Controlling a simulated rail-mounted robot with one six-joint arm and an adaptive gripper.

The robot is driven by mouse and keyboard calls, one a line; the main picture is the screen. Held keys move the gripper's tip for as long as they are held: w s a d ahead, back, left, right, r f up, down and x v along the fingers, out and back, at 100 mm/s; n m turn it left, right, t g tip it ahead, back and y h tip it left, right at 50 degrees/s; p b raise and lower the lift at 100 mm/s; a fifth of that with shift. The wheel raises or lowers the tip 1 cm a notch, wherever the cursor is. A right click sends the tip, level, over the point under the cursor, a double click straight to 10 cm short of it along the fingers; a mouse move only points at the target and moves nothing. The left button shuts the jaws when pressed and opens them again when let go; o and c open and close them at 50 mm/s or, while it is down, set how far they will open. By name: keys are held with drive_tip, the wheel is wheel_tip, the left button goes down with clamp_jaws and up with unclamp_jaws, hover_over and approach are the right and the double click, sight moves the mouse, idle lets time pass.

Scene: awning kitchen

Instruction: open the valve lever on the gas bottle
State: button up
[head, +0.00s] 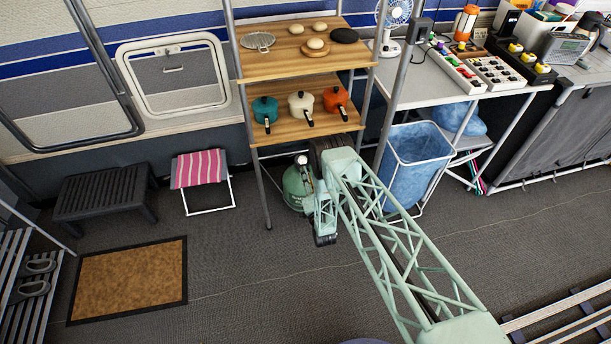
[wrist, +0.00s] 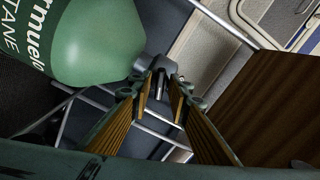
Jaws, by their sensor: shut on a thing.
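The green gas bottle (head: 297,190) stands on the floor under the wooden shelf, partly hidden by my arm. In the wrist view the bottle (wrist: 85,42) fills the upper left, with white lettering on its side. Its grey valve (wrist: 163,64) sits at the bottle's neck end. The valve lever (wrist: 161,82) shows as a short grey piece pointing down between my fingertips. My gripper (wrist: 160,90) has its two fingers closed in on the lever, one on each side. In the head view my arm hides most of the gripper and the valve.
The wooden shelf (head: 290,130) with several pots stands just above the bottle; a wooden panel (wrist: 268,98) is close on the right in the wrist view. A blue bin (head: 418,160) stands to the right. A striped stool (head: 200,170) is left, with open floor in front.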

drive_tip(key=shift+n, duration=0.5)
drive_tip(key=shift+n+p, duration=1)
drive_tip(key=shift+n, duration=5.1)
drive_tip(key=shift+f, duration=0.1)
drive_tip(key=o, duration=0.5)
drive_tip(key=shift+s+d, duration=0.1)
drive_tip(key=shift+s, duration=0.05)
